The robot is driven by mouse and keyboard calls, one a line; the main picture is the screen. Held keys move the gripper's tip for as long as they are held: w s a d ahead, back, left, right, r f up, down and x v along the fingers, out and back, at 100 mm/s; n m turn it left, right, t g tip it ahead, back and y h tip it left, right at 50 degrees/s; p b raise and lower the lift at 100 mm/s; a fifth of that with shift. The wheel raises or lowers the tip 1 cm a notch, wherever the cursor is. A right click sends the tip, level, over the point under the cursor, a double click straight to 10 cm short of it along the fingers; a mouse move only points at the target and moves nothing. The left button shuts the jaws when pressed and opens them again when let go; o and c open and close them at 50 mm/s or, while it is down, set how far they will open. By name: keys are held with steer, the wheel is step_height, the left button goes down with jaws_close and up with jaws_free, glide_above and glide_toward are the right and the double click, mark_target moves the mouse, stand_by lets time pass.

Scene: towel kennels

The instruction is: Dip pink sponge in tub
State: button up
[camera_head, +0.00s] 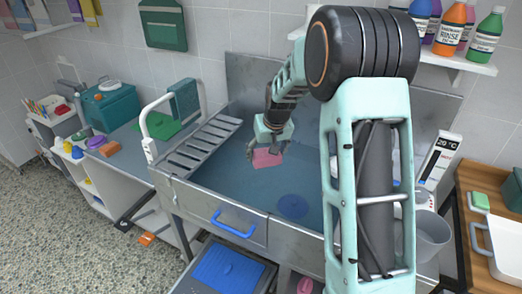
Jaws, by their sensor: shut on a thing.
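The tub (180,188) is a large grey metal basin with blue water or a blue floor inside and a blue handle on its front. The pink sponge (266,158) is inside the tub's outline, towards its back middle. My gripper (268,150) points down over the tub and is shut on the sponge. I cannot tell how far the sponge is below the surface. My arm hides the right part of the tub.
A slatted metal rack (205,143) lies at the tub's left side. A dark blue disc (292,206) lies in the tub's front. A grey bucket (432,232) stands at the right. Bottles (486,38) stand on a shelf above right.

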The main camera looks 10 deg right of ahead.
steer(key=w+f+n+b, duration=0.1)
steer(key=w+f, duration=0.5)
steer(key=w, duration=0.3)
step_height(320, 180, down, 19)
steer(key=b, duration=1.1)
steer(key=shift+r, duration=0.2)
stand_by(0.7)
step_height(320, 180, up, 13)
steer(key=p, duration=0.5)
stand_by(0.4)
stand_by(1.0)
steer(key=shift+r+p, duration=1.65)
steer(key=shift+r, duration=1.25)
